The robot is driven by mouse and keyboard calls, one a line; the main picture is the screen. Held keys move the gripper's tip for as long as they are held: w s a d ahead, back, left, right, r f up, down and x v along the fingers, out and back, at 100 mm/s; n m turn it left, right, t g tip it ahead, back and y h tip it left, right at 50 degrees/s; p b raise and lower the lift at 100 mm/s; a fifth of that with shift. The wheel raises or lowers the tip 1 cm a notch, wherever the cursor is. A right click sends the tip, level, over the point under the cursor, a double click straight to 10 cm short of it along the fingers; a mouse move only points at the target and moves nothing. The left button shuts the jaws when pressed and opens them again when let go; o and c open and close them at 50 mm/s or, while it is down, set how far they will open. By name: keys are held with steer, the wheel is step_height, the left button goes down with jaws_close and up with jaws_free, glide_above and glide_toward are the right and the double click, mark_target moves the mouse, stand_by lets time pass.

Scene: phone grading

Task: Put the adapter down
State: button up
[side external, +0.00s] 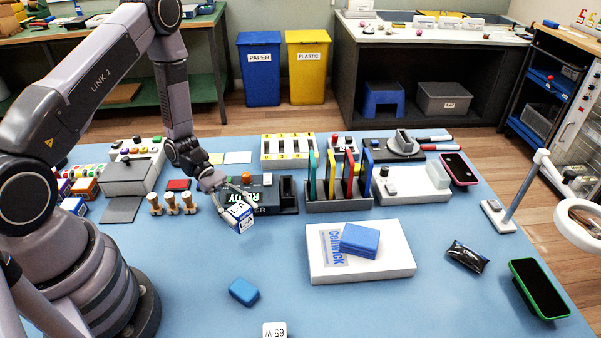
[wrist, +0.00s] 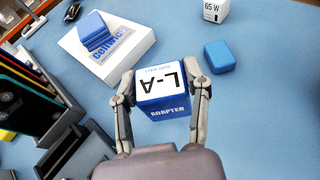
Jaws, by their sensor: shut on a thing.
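The adapter (side external: 239,218) is a small blue cube with a white top marked "L-A"; its side reads "ADAPTER" in the wrist view (wrist: 168,113). My gripper (side external: 228,200) is shut on it, with one finger on each side (wrist: 163,92). In the side view the adapter is tilted and appears to be held above the blue table (side external: 200,300), in front of the black "READY" device (side external: 265,192). The height of the gap beneath it is hard to tell.
A white box (side external: 395,262) with blue cloths (side external: 360,240) lies to the right. A blue block (side external: 244,291) and a white "65 W" cube (side external: 274,330) stand nearer the front. A rack of coloured slabs (side external: 340,204) stands behind the box.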

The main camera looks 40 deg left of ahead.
steer(key=f, duration=0.1)
steer(key=w+f, duration=0.1)
steer(key=w, duration=0.1)
steer(key=shift+w+d+f, duration=0.15)
steer(key=shift+d+f, duration=0.1)
steer(key=shift+f, duration=0.15)
steer(key=shift+w+f, duration=0.15)
steer(key=shift+f, duration=0.75)
steer(key=shift+w+f, duration=0.15)
steer(key=shift+f, duration=0.75)
steer(key=shift+f, duration=0.15)
steer(key=o, duration=1)
steer(key=shift+o, duration=0.2)
